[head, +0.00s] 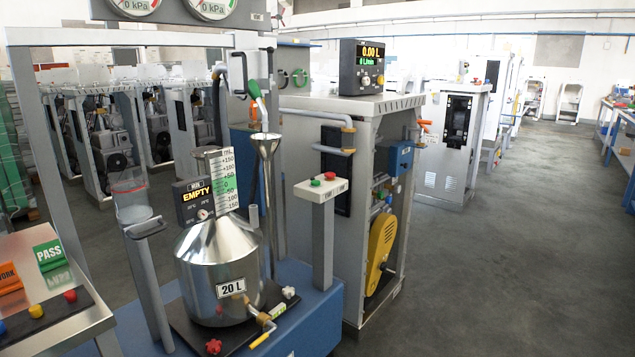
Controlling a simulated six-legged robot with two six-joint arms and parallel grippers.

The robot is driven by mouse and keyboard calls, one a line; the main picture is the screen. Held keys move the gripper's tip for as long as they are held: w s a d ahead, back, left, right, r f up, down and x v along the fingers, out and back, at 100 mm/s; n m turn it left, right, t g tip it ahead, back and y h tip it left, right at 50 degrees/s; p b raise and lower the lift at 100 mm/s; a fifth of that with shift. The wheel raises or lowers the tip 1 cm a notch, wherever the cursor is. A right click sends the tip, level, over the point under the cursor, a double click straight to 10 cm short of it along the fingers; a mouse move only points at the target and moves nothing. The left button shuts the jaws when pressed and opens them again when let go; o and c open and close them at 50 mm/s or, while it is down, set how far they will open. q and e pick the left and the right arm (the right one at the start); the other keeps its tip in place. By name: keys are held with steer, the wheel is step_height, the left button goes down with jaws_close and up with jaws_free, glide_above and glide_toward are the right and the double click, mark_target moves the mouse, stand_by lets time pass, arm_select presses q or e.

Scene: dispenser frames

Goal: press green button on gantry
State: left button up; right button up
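A small green button (316,182) sits on top of a pale box on a grey post (323,225), close beside a red button (330,176). The post stands on the blue base (310,305) of a metal frame (140,37) with two round gauges at its top. The post is to the right of a shiny steel vessel (207,255) labelled 20 L. Nothing covers the green button. Neither of my grippers shows in the head view.
A funnel pipe (265,147) and an EMPTY display (194,201) stand by the vessel. A dispenser cabinet (375,110) with a yellow guard is behind the post. A side table (70,310) with PASS sign is at left. Grey floor (510,270) at right is clear.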

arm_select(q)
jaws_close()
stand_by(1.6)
